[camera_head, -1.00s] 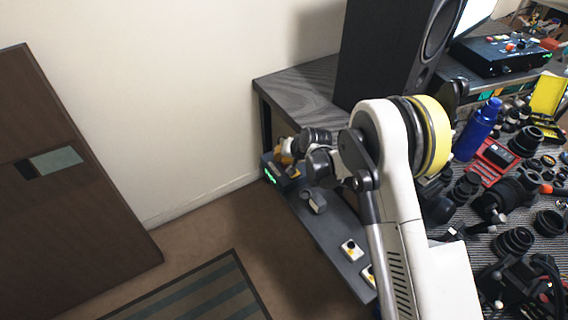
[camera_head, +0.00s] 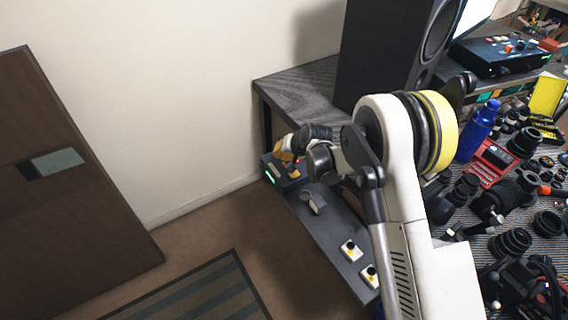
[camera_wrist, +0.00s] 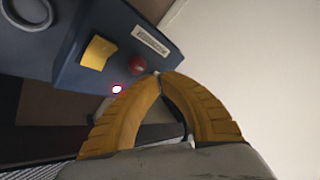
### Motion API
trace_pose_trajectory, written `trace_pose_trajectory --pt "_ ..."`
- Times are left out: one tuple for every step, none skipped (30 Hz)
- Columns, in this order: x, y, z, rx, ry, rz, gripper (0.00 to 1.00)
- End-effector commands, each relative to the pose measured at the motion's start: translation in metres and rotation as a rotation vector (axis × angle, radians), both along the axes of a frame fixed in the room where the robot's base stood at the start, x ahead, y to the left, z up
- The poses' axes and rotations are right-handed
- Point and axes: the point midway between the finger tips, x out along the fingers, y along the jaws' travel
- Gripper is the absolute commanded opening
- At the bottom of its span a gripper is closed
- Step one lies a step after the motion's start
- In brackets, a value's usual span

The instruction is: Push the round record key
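A grey knob (camera_head: 313,203) and two white switch plates (camera_head: 350,250) (camera_head: 370,276) are along the shelf. A tall black speaker (camera_head: 385,60) stands close behind my arm. Lenses and a blue bottle (camera_head: 476,132) crowd the table at right. The floor at left is open.

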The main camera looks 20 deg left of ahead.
Motion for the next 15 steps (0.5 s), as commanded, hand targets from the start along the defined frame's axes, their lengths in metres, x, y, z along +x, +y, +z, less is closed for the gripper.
trace_pose_trajectory --pt "0.000 0.000 0.006 0.000 0.000 0.000 0.00" --pt "0.000 0.000 0.009 0.000 0.000 0.000 0.00" --pt "0.000 0.000 0.013 0.000 0.000 0.000 0.00" --pt "0.000 0.000 0.017 0.000 0.000 0.000 0.00" --pt "0.000 0.000 0.020 0.000 0.000 0.000 0.00" --pt "0.000 0.000 0.025 0.000 0.000 0.000 0.00" --pt "0.000 0.000 0.028 0.000 0.000 0.000 0.00" --pt "0.000 0.000 0.031 0.000 0.000 0.000 0.00" --pt "0.000 0.000 0.036 0.000 0.000 0.000 0.00" --pt "0.000 0.000 0.039 0.000 0.000 0.000 0.00" --pt "0.000 0.000 0.042 0.000 0.000 0.000 0.00" --pt "0.000 0.000 0.047 0.000 0.000 0.000 0.00" --pt "0.000 0.000 0.050 0.000 0.000 0.000 0.00" --pt "0.000 0.000 0.052 0.000 0.000 0.000 0.00" --pt "0.000 0.000 0.055 0.000 0.000 0.000 0.00"
